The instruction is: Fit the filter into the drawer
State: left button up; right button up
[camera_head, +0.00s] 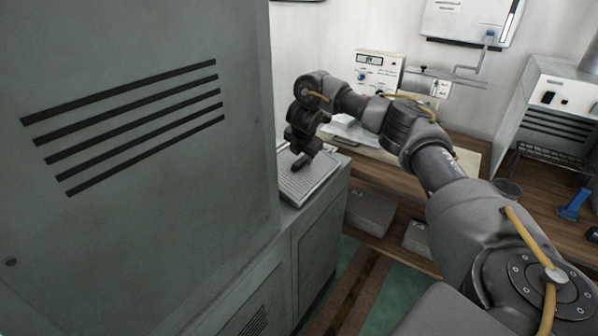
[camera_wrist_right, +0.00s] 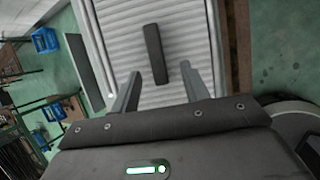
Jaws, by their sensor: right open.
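A pale ribbed panel, which looks like the filter (camera_head: 318,184), lies flat on top of a grey-green cabinet in the head view. In the right wrist view the filter (camera_wrist_right: 112,35) fills the upper middle, with a dark bar handle (camera_wrist_right: 152,48) on its ribbed face. My right gripper (camera_head: 301,164) is over the panel, pointing down. In the wrist view my right gripper (camera_wrist_right: 161,68) is open, with the near end of the handle between the finger tips in the picture. I cannot tell whether they touch it. No drawer can be made out. My left gripper is out of view.
A tall grey-green cabinet (camera_head: 150,230) with dark slots blocks the left of the head view. A wooden bench (camera_head: 555,200) with instruments and a blue object (camera_head: 574,204) stands at the right. Grey boxes (camera_head: 370,211) sit below the bench.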

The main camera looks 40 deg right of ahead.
aim_at(302, 160)
jog(key=shift+d, duration=0.1)
jog(key=x, duration=0.2)
jog(key=p+x, duration=0.1)
jog(key=x, duration=0.1)
jog(key=shift+w+d+f, duration=0.2)
jog(key=shift+w+d, duration=0.15)
jog(key=shift+w, duration=0.1)
grip_shut()
